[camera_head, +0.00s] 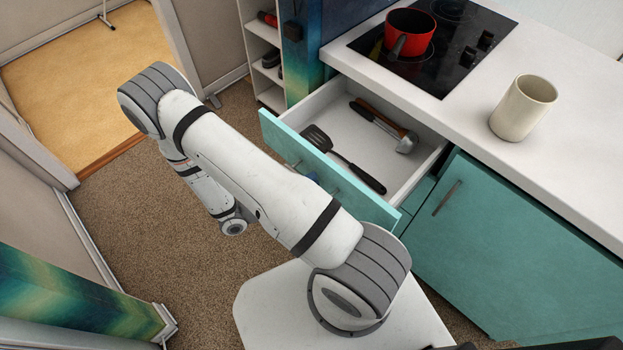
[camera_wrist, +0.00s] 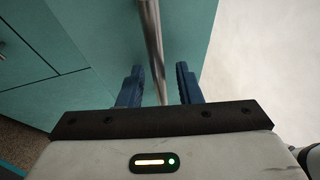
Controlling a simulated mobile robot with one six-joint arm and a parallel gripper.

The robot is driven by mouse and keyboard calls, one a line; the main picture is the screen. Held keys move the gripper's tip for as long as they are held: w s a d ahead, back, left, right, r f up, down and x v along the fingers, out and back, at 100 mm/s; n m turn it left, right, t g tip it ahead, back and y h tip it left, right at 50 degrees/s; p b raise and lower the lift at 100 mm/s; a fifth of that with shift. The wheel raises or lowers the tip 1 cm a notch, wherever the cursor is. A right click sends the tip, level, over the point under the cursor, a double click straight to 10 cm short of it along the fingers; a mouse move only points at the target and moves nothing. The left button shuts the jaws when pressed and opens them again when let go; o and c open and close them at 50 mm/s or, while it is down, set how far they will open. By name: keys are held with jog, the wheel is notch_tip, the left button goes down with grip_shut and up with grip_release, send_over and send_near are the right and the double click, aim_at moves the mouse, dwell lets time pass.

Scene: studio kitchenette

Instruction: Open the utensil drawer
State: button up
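The utensil drawer (camera_head: 423,172) stands pulled out from under the counter, with its teal front (camera_head: 372,206) well clear of the cabinet. Inside lie a black slotted spatula (camera_head: 345,160) and other utensils with brown and dark handles (camera_head: 380,118). In the wrist view, the drawer's metal bar handle (camera_wrist: 152,40) runs between the two blue fingers of my gripper (camera_wrist: 158,78). The fingers are apart, with a visible gap between the handle and the right finger. In the head view, my arm hides most of the gripper and part of the drawer front.
A red pot (camera_head: 409,33) sits on the black cooktop (camera_head: 455,55). A cream mug (camera_head: 523,107) stands on the white counter (camera_head: 470,115). A teal cabinet door (camera_head: 520,250) is shut, right of the drawer. Carpet (camera_head: 130,215) lies free to the left of my arm.

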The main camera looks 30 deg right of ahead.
jog(key=shift+a, duration=0.1)
jog(key=a+f+b, duration=0.1)
jog(key=a, duration=0.6)
jog(key=shift+w+a+f, duration=0.2)
jog(key=shift+a, duration=0.05)
dwell(0.4)
jog(key=s+d+r+m+t+y, duration=0.1)
jog(key=s+r+m+y, duration=0.1)
jog(key=r+m+y, duration=0.8)
jog(key=s+d+r+m+t+y, duration=0.2)
jog(key=r+m+y, duration=0.8)
jog(key=r+m, duration=0.6)
jog(key=m, duration=0.8)
jog(key=shift+s+d+r+t, duration=0.2)
jog(key=shift+s+r+t, duration=0.1)
jog(key=shift+s, duration=0.1)
